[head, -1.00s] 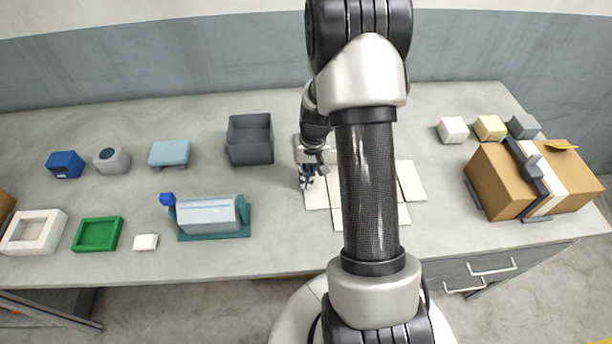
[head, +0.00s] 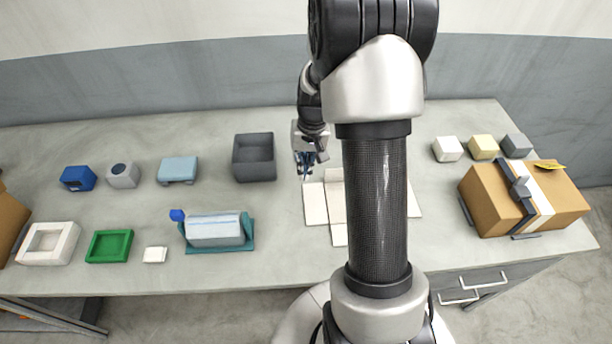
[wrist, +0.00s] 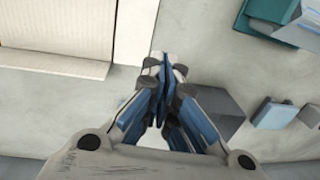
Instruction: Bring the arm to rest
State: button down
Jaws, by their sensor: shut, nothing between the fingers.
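My gripper (head: 307,178) hangs from my arm over the bench, just above and behind the left end of the white panels (head: 337,207). Its blue fingers are together and hold nothing. In the wrist view my gripper (wrist: 165,70) shows its fingertips meeting, with bare bench and the corner of a white panel (wrist: 60,33) beyond them. My upper arm crosses the head view and hides part of the panels.
A grey open bin (head: 254,173) stands left of my gripper. Trays and small boxes fill the left.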

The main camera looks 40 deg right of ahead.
jog(key=s+a+r+n+t, duration=0.1)
jog(key=s+a+r, duration=0.2)
jog(key=a+r, duration=0.35)
jog(key=s+a+r+n+t, duration=0.1)
jog(key=s+a+r+n, duration=0.15)
jog(key=r, duration=0.65)
jog(key=s+a+r+n+t, duration=0.1)
jog(key=s+a+r, duration=0.1)
jog(key=s+a, duration=0.2)
jog(key=s+a+r+n+t+h+b, duration=0.1)
jog(key=s+a+r, duration=0.2)
jog(key=s, duration=0.7)
jog(key=shift+s+a+r+n, duration=0.25)
jog(key=shift+s+a+n, duration=0.1)
jog(key=shift+a, duration=0.9)
jog(key=shift+w, duration=0.15)
